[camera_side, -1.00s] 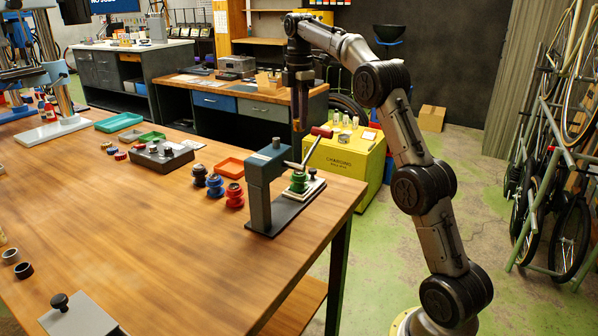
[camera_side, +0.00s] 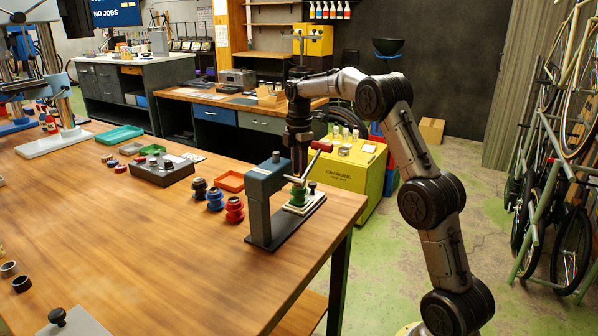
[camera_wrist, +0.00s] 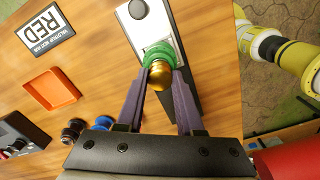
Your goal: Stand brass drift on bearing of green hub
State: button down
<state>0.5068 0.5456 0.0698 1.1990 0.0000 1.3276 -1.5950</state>
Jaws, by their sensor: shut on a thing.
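The green hub (camera_side: 298,195) stands upright on the pale base of the bench press (camera_side: 262,190), and it shows in the wrist view (camera_wrist: 157,51) too. My gripper (camera_side: 299,176) points straight down, close above the hub. In the wrist view my gripper (camera_wrist: 160,74) has both fingers shut on the brass drift (camera_wrist: 159,83). The drift's round gold end faces the camera and lines up roughly with the hub. Its lower end and the hub's bearing are hidden, so I cannot tell whether they touch.
The press lever with its red grip (camera_side: 321,146) slants close beside my gripper. Black, blue and red hubs (camera_side: 234,210) stand left of the press. An orange tray (camera_side: 231,181) lies behind them. A yellow cabinet (camera_side: 347,172) stands beyond the table. The table's front left is largely clear.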

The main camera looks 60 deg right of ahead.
jog(key=shift+f, duration=0.1)
jog(key=c, duration=0.5)
grip_release()
jog(key=shift+c, duration=0.2)
notch_tip(320, 180, up, 11)
jog(key=s+a+r+m+t, duration=0.1)
jog(key=s+a+r, duration=0.1)
jog(key=a, duration=0.2)
jog(key=s+a+r+m, duration=0.1)
jog(key=s+a+r, duration=0.1)
jog(key=a+r, duration=0.15)
jog(key=s+a+f+m+t, duration=0.35)
jog(key=s+a+m, duration=0.35)
jog(key=s+a, duration=0.8)
jog(key=s+a+f+m+t, duration=0.1)
jog(key=s+a+f+m, duration=0.1)
jog(key=s+f, duration=0.6)
jog(key=shift+s+a+f+m, duration=0.25)
jog(key=shift+s+f+m, duration=0.05)
jog(key=shift+s+m, duration=0.45)
